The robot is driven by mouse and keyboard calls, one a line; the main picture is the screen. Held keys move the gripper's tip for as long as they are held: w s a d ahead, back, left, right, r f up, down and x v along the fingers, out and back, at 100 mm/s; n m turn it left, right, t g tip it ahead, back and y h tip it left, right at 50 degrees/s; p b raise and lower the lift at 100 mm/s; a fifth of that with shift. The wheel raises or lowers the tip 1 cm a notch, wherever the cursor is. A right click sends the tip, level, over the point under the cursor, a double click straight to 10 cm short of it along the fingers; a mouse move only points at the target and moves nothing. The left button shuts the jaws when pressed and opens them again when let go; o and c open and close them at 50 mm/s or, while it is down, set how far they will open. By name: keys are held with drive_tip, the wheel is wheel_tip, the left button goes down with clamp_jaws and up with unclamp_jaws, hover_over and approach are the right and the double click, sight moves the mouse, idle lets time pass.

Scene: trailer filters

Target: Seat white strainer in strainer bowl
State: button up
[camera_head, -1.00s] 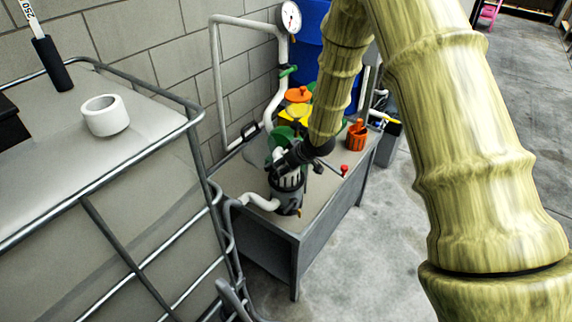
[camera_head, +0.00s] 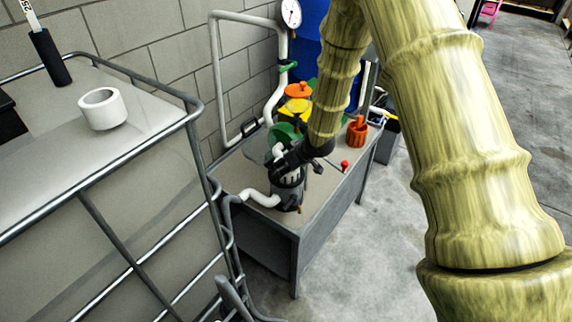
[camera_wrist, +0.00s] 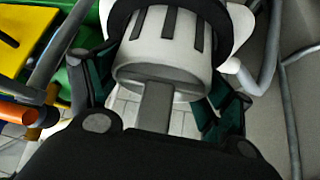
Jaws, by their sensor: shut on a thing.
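The white strainer (camera_wrist: 165,45) has dark slots in its side and fills the middle of the wrist view. My gripper (camera_wrist: 163,80) has a dark teal finger on each side of it and is shut on it. A black ring curves around the slotted part at the top of the wrist view. In the head view, my gripper (camera_head: 290,162) is over the dark strainer bowl (camera_head: 287,196) on the bench. Part of the white strainer (camera_head: 291,180) shows there, at the bowl's mouth. How deep it sits is hard to tell; the gripper hides its top.
White pipes (camera_head: 262,198) run close to the bowl. Green discs (camera_head: 283,133), a yellow part (camera_head: 296,109) and an orange lid (camera_head: 298,91) are behind. An orange cup-like part (camera_head: 357,132) and a red knob (camera_head: 345,164) are to the right. The bench front (camera_head: 300,215) is clear.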

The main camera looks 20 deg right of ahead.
drive_tip(key=shift+f, duration=0.5)
drive_tip(key=o, duration=1.1)
drive_tip(key=v, duration=1.2)
drive_tip(key=s+a+f+m+g+p, duration=0.1)
drive_tip(key=s+a+f+m+g, duration=0.15)
drive_tip(key=s+f, duration=0.85)
drive_tip(key=s+f+m+g+h+p, duration=0.1)
drive_tip(key=s+f, duration=0.4)
drive_tip(key=s, duration=0.5)
drive_tip(key=s+f+m+g+h+p, duration=0.1)
drive_tip(key=s+f, duration=0.4)
drive_tip(key=s, duration=0.5)
drive_tip(key=s+f+m+g+h+p, duration=0.1)
drive_tip(key=s+f, duration=0.4)
drive_tip(key=s, duration=0.6)
drive_tip(key=shift+a+g, duration=0.15)
drive_tip(key=shift+g, duration=0.4)
